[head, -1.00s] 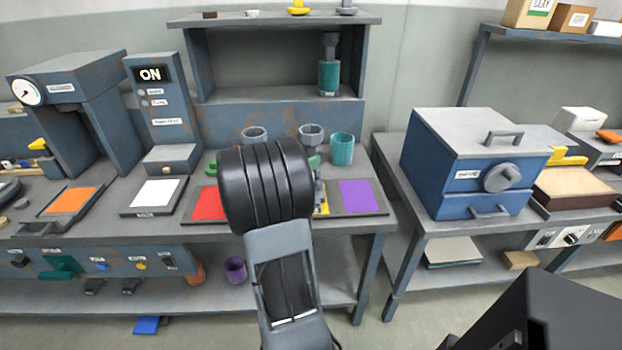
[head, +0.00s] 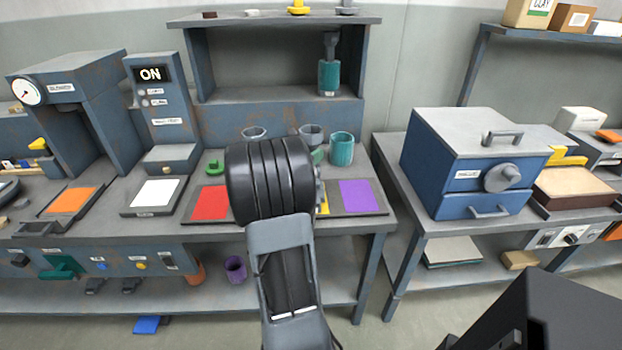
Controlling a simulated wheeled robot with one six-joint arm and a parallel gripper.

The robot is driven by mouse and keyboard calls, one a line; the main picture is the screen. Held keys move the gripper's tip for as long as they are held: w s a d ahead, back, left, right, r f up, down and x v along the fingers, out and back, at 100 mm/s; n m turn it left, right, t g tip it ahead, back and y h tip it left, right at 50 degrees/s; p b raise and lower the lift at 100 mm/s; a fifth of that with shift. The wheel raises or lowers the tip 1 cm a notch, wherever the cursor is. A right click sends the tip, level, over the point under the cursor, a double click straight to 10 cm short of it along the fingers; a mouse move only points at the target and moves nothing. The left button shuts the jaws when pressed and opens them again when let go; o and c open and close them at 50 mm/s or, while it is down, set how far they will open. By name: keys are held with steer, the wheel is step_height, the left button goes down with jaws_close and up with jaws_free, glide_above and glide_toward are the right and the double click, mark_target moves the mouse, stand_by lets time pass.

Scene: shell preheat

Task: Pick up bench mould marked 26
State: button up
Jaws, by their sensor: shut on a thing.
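No marking 26 can be read in the head view, so I cannot tell which thing is the bench mould marked 26. A grey cup-like vessel (head: 253,133), a second grey one (head: 311,131) and a teal one (head: 342,149) stand at the back of the left bench. My black wrist and arm cover the middle of this bench and partly hide the grey vessels. My gripper's fingers are hidden behind my wrist, as is anything between them. A small grey part shows at the wrist's right edge; I cannot tell what it is.
Red (head: 210,203), white (head: 155,192), orange (head: 72,200) and purple (head: 357,196) pads lie along the left bench (head: 210,232). A green piece (head: 208,170) lies behind the red pad. A shelf (head: 275,93) rises behind. A blue oven-like box (head: 473,165) stands on the right bench.

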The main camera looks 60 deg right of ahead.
jaws_close()
steer(key=shift+r, duration=0.1)
